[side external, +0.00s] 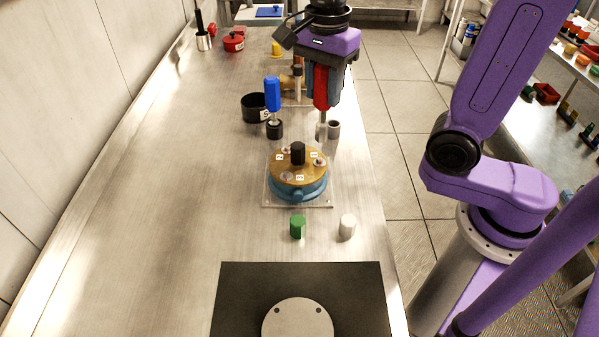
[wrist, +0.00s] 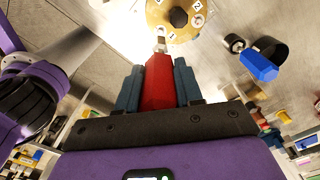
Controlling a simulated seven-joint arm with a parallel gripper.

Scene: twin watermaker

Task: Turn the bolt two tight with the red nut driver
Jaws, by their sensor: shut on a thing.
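My gripper (side external: 322,82) is shut on the handle of the red nut driver (side external: 320,92), which hangs upright with its metal shaft down. In the wrist view the red handle (wrist: 159,80) sits between the two finger pads.
A blue nut driver (side external: 272,95) stands in a holder left of my gripper. A black cup (side external: 254,107) is behind it. A green piece (side external: 298,226) and a white piece (side external: 347,226) stand in front of the plate. The bench's left side is clear.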

